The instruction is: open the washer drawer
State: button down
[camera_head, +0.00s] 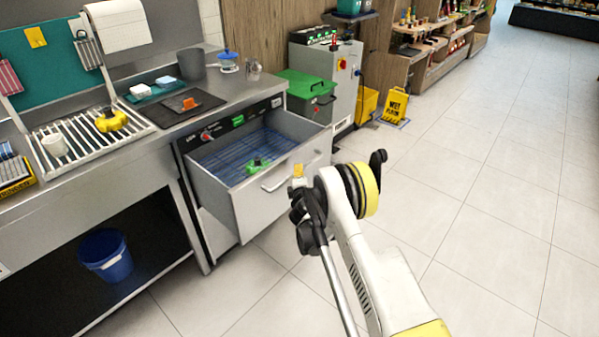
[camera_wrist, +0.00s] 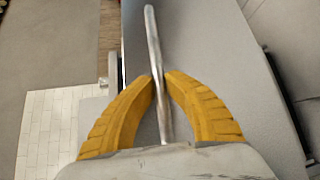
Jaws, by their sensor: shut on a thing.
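The washer drawer (camera_head: 228,205) is pulled well out of the washer body under the counter, with its top open. Inside it lie a blue rack (camera_head: 232,158) and a green item (camera_head: 258,165). A silver bar handle (camera_head: 276,180) is on the drawer's front face. My gripper (camera_head: 298,172) is at the drawer front, to the right of the handle in the head view. In the wrist view, the yellow fingers (camera_wrist: 160,82) are shut on the handle (camera_wrist: 152,38), with one finger on each side of the bar. The drawer front (camera_wrist: 205,45) fills much of that view.
A steel counter (camera_head: 115,155) with a drying rack and cups stands left of the drawer. A blue bucket (camera_head: 106,256) is below it. A grey machine (camera_head: 340,80) and a yellow wet-floor sign (camera_head: 395,107) stand behind. The tiled floor (camera_head: 480,220) to the right is clear.

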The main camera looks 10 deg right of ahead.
jog(key=shift+w+d, duration=0.1)
jog(key=c, duration=1.4)
grip_release()
jog(key=v, duration=0.7)
jog(key=shift+s, duration=0.3)
jog(key=shift+r, duration=0.15)
